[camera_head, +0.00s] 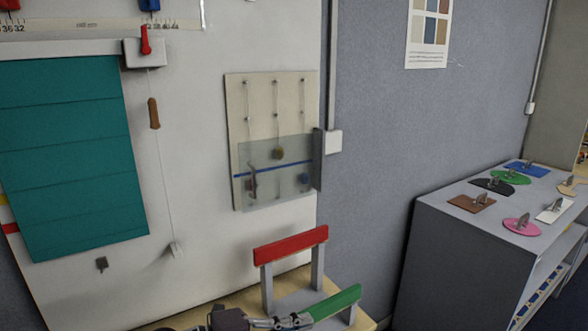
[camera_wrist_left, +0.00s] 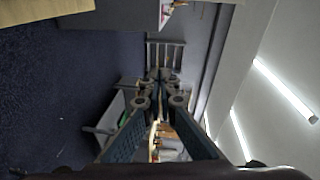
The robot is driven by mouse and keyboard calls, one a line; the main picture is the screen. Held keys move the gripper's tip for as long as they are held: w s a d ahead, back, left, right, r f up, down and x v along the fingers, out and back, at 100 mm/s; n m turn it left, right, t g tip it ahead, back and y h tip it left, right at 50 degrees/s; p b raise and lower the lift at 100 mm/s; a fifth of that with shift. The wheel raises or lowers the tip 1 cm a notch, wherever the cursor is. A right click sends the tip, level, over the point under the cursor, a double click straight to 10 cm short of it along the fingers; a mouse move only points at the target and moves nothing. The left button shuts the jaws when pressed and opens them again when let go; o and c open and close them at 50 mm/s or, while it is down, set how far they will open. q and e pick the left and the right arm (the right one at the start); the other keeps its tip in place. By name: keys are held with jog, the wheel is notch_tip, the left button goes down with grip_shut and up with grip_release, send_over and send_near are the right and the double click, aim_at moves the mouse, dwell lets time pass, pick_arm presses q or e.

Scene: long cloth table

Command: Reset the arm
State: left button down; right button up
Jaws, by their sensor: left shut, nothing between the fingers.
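My left gripper (camera_head: 303,320) shows at the bottom edge of the head view, in front of the wall panel, near a stand with a red bar (camera_head: 290,245) and a green bar (camera_head: 336,302). Its fingers point right, towards the near end of the green bar; I cannot tell whether they touch it. In the left wrist view the two fingers (camera_wrist_left: 159,74) meet at their tips with nothing held between them. Most of the left arm is out of the head view. My right gripper is in neither view.
A white wall panel carries a teal blind (camera_head: 72,150), a hanging cord with a brown handle (camera_head: 154,113) and a cord board with a clear cover (camera_head: 275,170). A grey cabinet (camera_head: 470,255) at the right bears several coloured flat pieces. Open floor (camera_wrist_left: 70,90) shows in the wrist view.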

pick_arm(q)
notch_tip(320, 180, up, 7)
jog(key=w+a+n+t, duration=0.1)
jog(key=a+n+t, duration=0.1)
jog(key=n+t, duration=0.45)
jog(key=w+a+n+t+y, duration=0.2)
jog(key=a+n+t+y, duration=0.4)
jog(key=a+n, duration=0.25)
jog(key=s+a+f+n+g+y, duration=0.35)
jog(key=a+f+n+y, duration=0.2)
jog(key=f, duration=0.25)
jog(key=s+a+f+n+g+y, duration=0.2)
jog(key=s+a+f+n+y, duration=0.3)
jog(key=f, duration=0.3)
jog(key=s+f+n+g+h, duration=0.1)
jog(key=s+f+g, duration=0.45)
jog(key=s, duration=0.65)
jog(key=s+f+n+g+h, duration=0.15)
jog(key=s+f+g, duration=0.45)
jog(key=s, duration=0.6)
notch_tip(320, 180, down, 28)
jog(key=s, duration=0.2)
jog(key=s+a+f, duration=0.1)
jog(key=s+f, duration=0.6)
jog(key=s, duration=0.1)
jog(key=s+a+f+y, duration=0.1)
jog(key=s+a+f, duration=0.1)
jog(key=s+f, duration=0.6)
jog(key=shift+a+g, duration=0.25)
jog(key=shift+g, duration=0.2)
